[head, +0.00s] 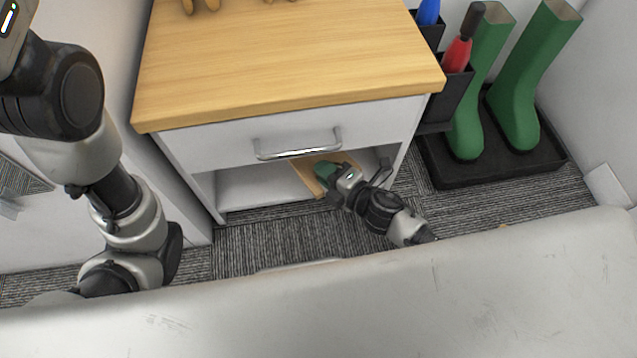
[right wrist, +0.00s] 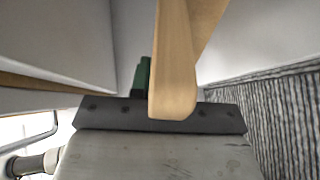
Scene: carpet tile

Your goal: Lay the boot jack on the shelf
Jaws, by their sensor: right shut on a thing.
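The boot jack (head: 308,176) is a pale wooden board held at the mouth of the open shelf (head: 250,187) under the cabinet's drawer. My right gripper (head: 326,172) is shut on the board's near end. The board's far part reaches into the opening below the drawer and is partly hidden. In the right wrist view the boot jack (right wrist: 173,70) extends away from the dark gripper body, with a green finger (right wrist: 142,78) at its left. I cannot tell if the board touches the shelf.
The drawer handle (head: 297,147) sticks out just above the opening. Green boots (head: 515,105) stand on a black tray (head: 470,172) at the right. Dark holders (head: 447,100) with red and blue handled items hang on the cabinet's right side. The shelf's left part looks clear.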

